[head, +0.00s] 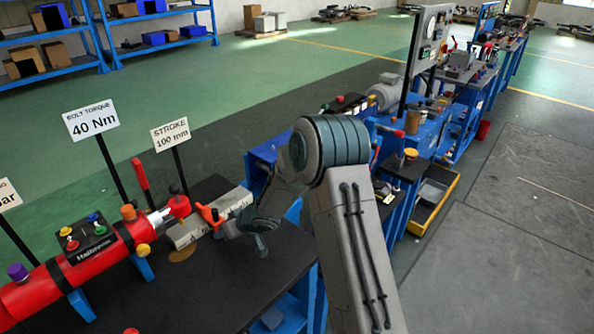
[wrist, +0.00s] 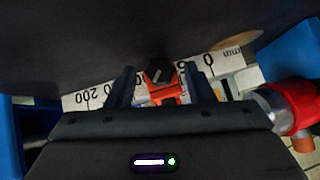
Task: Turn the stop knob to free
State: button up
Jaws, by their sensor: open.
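The stop knob (wrist: 159,70) is a small black knob with a pale mark on its face. It sits on an orange stop (wrist: 166,93) on the white scale (wrist: 82,98) with black numbers. The head view shows the orange stop (head: 208,214) on the scale bar (head: 186,233), beside the end of the red cylinder. My gripper (wrist: 159,82) is open, one dark finger on each side of the knob, with gaps visible. In the head view my gripper (head: 238,231) is low over the bar. Any lettering for the knob's positions is unreadable.
The red cylinder (head: 40,290) lies along the bench, with a rod end (wrist: 290,105) close on the right in the wrist view. A "STROKE 100 mm" sign (head: 171,134) and red lever (head: 140,174) stand behind. The black bench top (head: 200,300) is clear in front.

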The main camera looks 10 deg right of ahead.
jog(key=s+d+r+m+t+h+p, duration=0.1)
jog(key=s+d+r+h+p, duration=0.1)
jog(key=s+d+r, duration=0.3)
jog(key=s+d+r+m+h+p, duration=0.2)
jog(key=s+d+r+h, duration=0.3)
jog(key=d+r, duration=0.8)
jog(key=shift+s+r+t+p, duration=0.35)
jog(key=shift+s+r+t, duration=0.1)
jog(key=shift+r, duration=1.9)
jog(key=shift+d, duration=0.1)
